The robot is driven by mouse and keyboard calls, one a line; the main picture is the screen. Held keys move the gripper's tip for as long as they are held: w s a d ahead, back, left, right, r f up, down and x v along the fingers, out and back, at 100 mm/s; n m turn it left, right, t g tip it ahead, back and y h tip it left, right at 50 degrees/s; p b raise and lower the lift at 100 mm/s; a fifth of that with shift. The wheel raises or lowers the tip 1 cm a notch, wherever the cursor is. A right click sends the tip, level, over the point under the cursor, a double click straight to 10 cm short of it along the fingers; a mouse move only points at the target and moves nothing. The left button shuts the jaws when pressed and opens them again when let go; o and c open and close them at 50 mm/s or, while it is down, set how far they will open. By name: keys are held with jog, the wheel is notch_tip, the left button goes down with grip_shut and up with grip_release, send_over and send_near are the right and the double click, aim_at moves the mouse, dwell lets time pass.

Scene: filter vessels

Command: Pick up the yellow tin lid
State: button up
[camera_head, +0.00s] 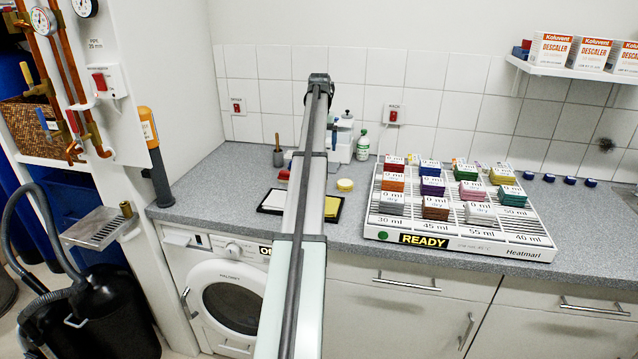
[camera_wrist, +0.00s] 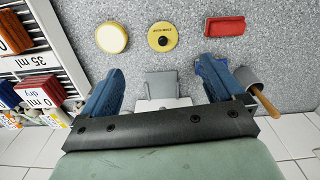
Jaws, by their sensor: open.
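A yellow round lid with a black knob and a dark printed line (camera_wrist: 162,37) lies on the grey speckled counter in the wrist view. My arm seems to hide it in the head view. My gripper (camera_wrist: 163,68) is open, its two blue fingers spread wide and nothing held between their tips. The lid lies beyond the fingertips, roughly centred between them in the picture. I cannot tell the height gap. A plainer pale yellow disc (camera_wrist: 112,38) lies beside the lid, apart from it; it also shows in the head view (camera_head: 345,185).
A red block (camera_wrist: 225,26) lies on the lid's other side. A grey cup with a wooden handle (camera_wrist: 246,76) stands beside the right finger. A grey square piece (camera_wrist: 161,84) shows between the fingers. The slatted white rack (camera_head: 459,240) with coloured blocks stands right of my arm.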

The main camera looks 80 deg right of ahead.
jog(key=shift+n, duration=0.3)
notch_tip(320, 180, down, 8)
jog(key=shift+f, duration=0.15)
jog(key=shift+w+d+f, duration=0.1)
jog(key=shift+f, duration=1.3)
jog(key=shift+w+d+f, duration=0.1)
jog(key=shift+f, duration=1.3)
jog(key=shift+c, duration=0.4)
jog(key=c, duration=1)
jog(key=shift+c, duration=0.2)
jog(key=shift+r, duration=0.15)
